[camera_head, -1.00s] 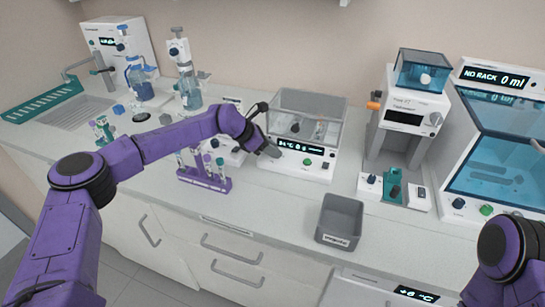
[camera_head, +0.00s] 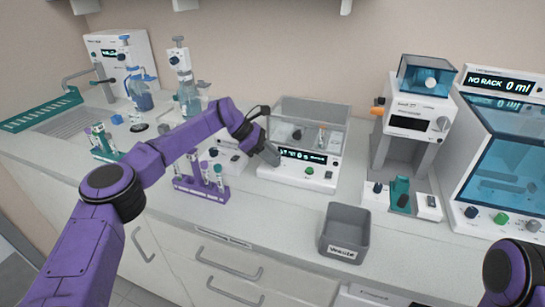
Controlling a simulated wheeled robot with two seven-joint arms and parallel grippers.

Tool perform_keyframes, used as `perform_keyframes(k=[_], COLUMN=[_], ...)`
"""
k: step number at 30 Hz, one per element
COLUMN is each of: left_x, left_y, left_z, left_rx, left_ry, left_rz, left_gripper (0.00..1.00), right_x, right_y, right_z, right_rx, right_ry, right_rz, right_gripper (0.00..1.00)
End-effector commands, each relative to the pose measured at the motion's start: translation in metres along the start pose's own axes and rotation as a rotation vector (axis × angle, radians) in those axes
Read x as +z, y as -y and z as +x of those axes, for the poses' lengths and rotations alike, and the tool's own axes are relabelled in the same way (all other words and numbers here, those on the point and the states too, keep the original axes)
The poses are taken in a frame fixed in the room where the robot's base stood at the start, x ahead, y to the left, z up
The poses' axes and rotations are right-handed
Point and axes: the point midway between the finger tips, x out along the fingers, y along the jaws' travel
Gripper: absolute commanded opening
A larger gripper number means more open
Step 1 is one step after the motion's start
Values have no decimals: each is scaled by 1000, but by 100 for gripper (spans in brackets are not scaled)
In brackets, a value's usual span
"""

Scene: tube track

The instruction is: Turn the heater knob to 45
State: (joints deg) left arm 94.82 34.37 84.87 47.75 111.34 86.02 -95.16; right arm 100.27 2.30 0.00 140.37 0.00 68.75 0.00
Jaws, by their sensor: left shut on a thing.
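A purple tube rack (camera_head: 202,188) stands left of the heater, below my left forearm. A grey waste bin (camera_head: 344,234) stands in front of the heater. A white device (camera_head: 410,135) and a blue-windowed cabinet (camera_head: 505,150) stand to the right. Bare counter lies around the bin.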

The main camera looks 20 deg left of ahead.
Motion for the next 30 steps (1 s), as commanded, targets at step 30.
perform_keyframes(k=[30], left_x=[-2], left_y=[-1], left_z=[-90], left_rx=[3], left_ry=[-3], left_rz=[-2], left_gripper=[39], right_x=[7], right_y=[2], right_z=[16], right_rx=[0], right_ry=[0], right_rz=[0], right_gripper=[47])
